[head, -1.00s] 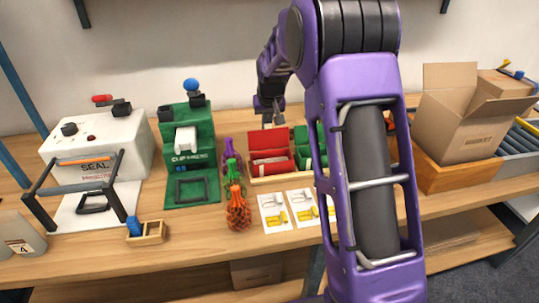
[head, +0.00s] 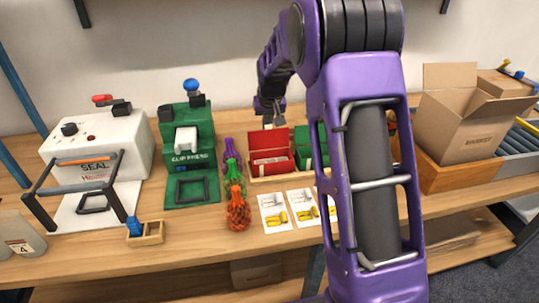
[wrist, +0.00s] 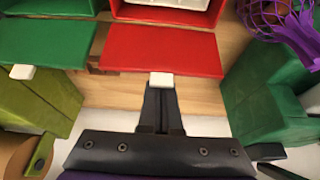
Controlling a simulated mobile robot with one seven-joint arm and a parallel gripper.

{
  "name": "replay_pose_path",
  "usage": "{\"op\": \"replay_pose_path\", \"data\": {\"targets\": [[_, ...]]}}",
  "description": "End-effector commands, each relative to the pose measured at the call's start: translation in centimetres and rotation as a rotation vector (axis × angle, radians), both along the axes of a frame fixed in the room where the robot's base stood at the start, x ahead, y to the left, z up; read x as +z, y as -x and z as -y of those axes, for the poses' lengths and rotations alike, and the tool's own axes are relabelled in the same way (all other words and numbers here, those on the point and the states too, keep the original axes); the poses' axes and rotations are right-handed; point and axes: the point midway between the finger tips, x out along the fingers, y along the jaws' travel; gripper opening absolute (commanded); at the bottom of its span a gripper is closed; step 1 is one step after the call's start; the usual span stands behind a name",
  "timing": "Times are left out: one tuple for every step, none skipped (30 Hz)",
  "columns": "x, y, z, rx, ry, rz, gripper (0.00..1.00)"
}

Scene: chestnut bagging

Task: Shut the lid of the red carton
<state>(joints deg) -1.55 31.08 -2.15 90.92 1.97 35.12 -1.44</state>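The red carton (head: 270,163) stands in a wooden tray on the bench. Its lid (head: 268,138) is open and raised at the back. In the wrist view the flat red lid (wrist: 160,50) spans the upper middle, with a white tab (wrist: 161,79) on its near edge. The open carton (wrist: 150,13) with white contents is at the top edge. My gripper (wrist: 158,92) is shut and empty, its fingertips right at the tab; I cannot tell whether they touch it. In the head view my gripper (head: 267,113) is just behind the raised lid.
A green carton with its lid open (wrist: 45,42) is beside the red one. The green clip machine (head: 188,145) and net bags (head: 238,212) stand to the left. Picture cards (head: 275,213) lie in front. A cardboard box (head: 465,125) is at the right.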

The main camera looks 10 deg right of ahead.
Motion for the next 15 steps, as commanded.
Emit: {"op": "replay_pose_path", "data": {"targets": [[0.0,0.3,0.0,0.000,0.000,-0.001,0.00],[0.0,0.4,0.0,0.000,0.000,-0.001,0.00],[0.0,0.5,0.0,0.000,0.000,-0.001,0.00],[0.0,0.6,0.0,0.000,0.000,0.000,0.00],[0.0,0.8,0.0,0.000,0.000,0.000,0.00],[0.0,0.9,0.0,0.000,0.000,0.000,0.00],[0.0,1.0,0.0,0.000,0.000,0.000,0.00],[0.0,1.2,0.0,0.000,0.000,0.001,0.00],[0.0,1.3,0.0,0.000,0.000,0.001,0.00],[0.0,1.4,0.0,0.000,0.000,0.001,0.00],[0.0,1.6,0.0,0.000,0.000,0.000,0.00],[0.0,1.8,0.0,0.000,0.000,-0.001,0.00],[0.0,1.9,0.0,0.000,0.000,-0.001,0.00],[0.0,2.0,0.0,0.000,0.000,0.000,0.00],[0.0,2.1,0.0,0.000,0.000,0.000,0.00]]}}
